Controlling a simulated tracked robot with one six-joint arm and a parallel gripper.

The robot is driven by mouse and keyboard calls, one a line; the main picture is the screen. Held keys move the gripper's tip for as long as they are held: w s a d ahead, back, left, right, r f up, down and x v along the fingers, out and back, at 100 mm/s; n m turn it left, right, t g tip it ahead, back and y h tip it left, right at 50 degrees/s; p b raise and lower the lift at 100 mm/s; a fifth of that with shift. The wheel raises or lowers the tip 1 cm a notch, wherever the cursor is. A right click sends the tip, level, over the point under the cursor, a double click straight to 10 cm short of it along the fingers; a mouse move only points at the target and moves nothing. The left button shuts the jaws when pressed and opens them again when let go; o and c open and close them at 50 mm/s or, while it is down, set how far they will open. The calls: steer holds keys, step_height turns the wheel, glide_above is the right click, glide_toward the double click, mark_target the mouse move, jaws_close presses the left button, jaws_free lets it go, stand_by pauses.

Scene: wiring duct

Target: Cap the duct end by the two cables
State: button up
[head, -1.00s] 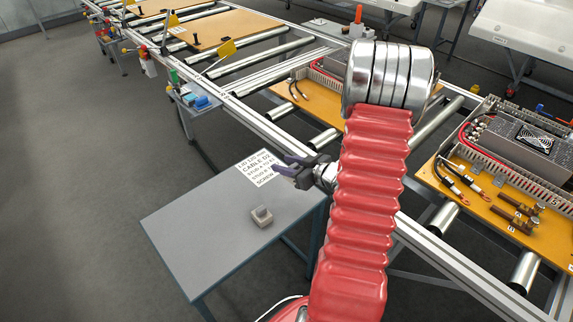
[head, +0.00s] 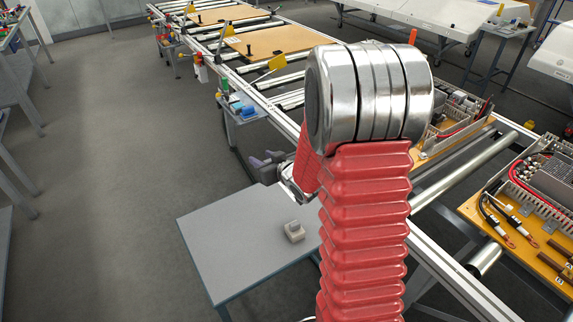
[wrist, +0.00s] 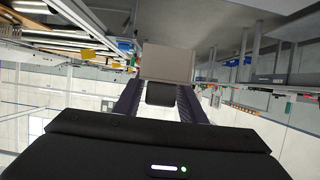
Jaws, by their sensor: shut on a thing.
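My gripper (head: 263,160) shows in the head view left of my arm, above the far edge of a small grey side table (head: 225,235). In the wrist view my gripper (wrist: 160,95) is shut on a dark block with a grey square plate (wrist: 167,62) beyond it, which looks like an end cap. A small grey cap-like piece with a raised knob (head: 294,231) rests on the side table. Two black cables (head: 497,218) with lugs lie on the orange board at right, beside slotted grey duct (head: 532,205). The duct end by them is hard to make out.
The roller conveyor (head: 488,258) runs diagonally, with another wired board (head: 445,135) behind my arm. Blue bins (head: 240,108) and yellow flags stand along its left side. Grey floor (head: 120,180) at left is open. My arm hides the middle.

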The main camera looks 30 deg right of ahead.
steer(key=a+r, duration=0.4)
steer(key=a, duration=1.2)
steer(key=shift+w+a, duration=0.15)
steer(key=shift+a, duration=0.15)
